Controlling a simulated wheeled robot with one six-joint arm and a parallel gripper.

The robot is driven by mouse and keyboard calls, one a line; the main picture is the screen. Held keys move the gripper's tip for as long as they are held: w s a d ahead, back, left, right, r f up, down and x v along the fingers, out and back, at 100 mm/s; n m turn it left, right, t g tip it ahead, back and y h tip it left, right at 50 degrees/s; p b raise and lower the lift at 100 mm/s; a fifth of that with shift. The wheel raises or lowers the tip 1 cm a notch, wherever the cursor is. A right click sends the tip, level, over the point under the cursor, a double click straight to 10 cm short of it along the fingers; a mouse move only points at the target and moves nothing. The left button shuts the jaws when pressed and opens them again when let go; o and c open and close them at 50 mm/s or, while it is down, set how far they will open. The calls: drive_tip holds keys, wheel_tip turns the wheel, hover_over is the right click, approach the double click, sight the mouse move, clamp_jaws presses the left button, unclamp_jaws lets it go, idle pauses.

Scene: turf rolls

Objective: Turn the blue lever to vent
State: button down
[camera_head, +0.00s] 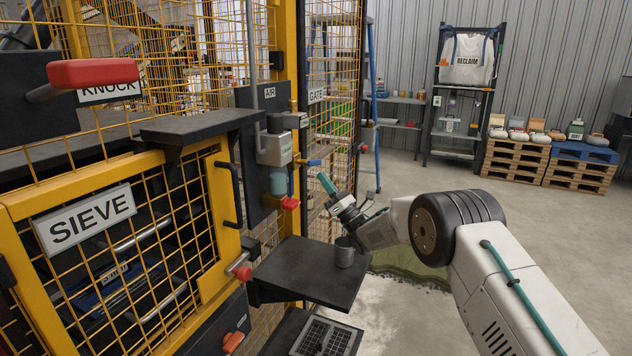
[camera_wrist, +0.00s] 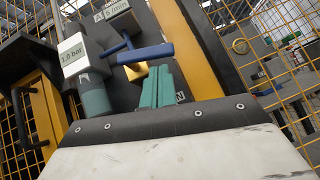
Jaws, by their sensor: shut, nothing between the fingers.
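The blue lever (camera_head: 308,163) sticks out to the right from the grey air unit on the dark panel under the AIR sign. In the wrist view the blue lever (camera_wrist: 147,53) lies roughly across the picture, above a brass-coloured fitting (camera_wrist: 136,71). My gripper (camera_head: 327,184) is to the right of the lever and a little below it in the head view. Its teal fingers are together and empty. In the wrist view my gripper (camera_wrist: 157,87) points up toward the panel, just below the lever in the picture. I cannot tell whether they touch. No vent marking is readable.
The yellow mesh SIEVE door (camera_head: 120,250) stands left. Open floor lies right.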

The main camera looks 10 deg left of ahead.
drive_tip(key=v, duration=0.5)
drive_tip(key=shift+s+f, duration=0.25)
drive_tip(key=shift+f, duration=0.05)
